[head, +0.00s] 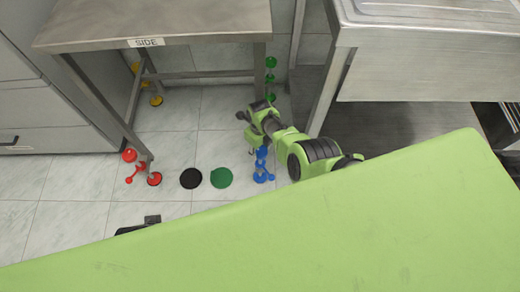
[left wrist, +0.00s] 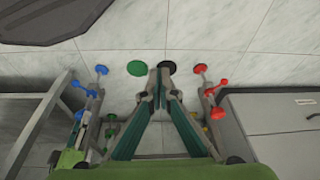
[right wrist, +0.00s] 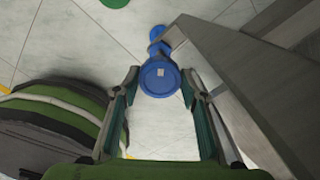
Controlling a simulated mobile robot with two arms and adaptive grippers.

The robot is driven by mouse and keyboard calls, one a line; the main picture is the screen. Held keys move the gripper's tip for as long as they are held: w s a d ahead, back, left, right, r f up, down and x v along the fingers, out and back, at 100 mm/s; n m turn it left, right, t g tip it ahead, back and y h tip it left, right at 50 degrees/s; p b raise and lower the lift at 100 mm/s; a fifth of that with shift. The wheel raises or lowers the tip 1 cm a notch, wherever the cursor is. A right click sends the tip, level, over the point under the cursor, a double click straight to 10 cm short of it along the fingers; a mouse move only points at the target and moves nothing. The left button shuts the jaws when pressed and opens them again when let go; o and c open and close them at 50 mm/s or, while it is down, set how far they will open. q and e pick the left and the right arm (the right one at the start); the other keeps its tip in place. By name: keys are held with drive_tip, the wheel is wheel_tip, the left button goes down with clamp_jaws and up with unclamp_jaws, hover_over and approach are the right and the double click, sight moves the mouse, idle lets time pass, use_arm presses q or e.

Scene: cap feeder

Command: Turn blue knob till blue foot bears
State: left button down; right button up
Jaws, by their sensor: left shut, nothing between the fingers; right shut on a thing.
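The blue knob (right wrist: 160,78) is a round disc with a small white label. It lies between the fingertips of my right gripper (right wrist: 160,82), which is shut on it. In the head view the right arm reaches in from the right, and the blue parts (head: 262,153) show beneath its wrist. The blue foot (right wrist: 157,33) appears beyond the knob, near the lower end of a grey leg; whether it bears on the floor cannot be told. My left gripper (left wrist: 160,72) is shut and empty, its fingertips together over the floor.
A steel table (head: 165,22) labelled SIDE has red parts (head: 136,172) at its front left leg. Black (head: 191,178) and green (head: 221,178) discs lie on the tiles. A steel sink unit (head: 430,70) stands right. A light green surface (head: 300,235) fills the foreground.

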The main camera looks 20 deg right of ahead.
drive_tip(key=shift+d+m, duration=0.1)
drive_tip(key=shift+m, duration=0.7)
use_arm(q)
drive_tip(key=shift+w+b+v, duration=0.2)
drive_tip(key=shift+b+v, duration=0.05)
drive_tip(key=shift+v, duration=0.8)
drive_tip(key=shift+w+b+v, duration=0.2)
drive_tip(key=shift+w+v, duration=0.05)
drive_tip(key=shift+v, duration=0.75)
use_arm(e)
drive_tip(key=shift+m, duration=1)
use_arm(q)
drive_tip(key=shift+r, duration=0.1)
use_arm(e)
drive_tip(key=o, duration=1.1)
drive_tip(key=shift+r, duration=0.1)
use_arm(q)
drive_tip(key=shift+s, duration=0.1)
use_arm(e)
drive_tip(key=shift+s, duration=0.1)
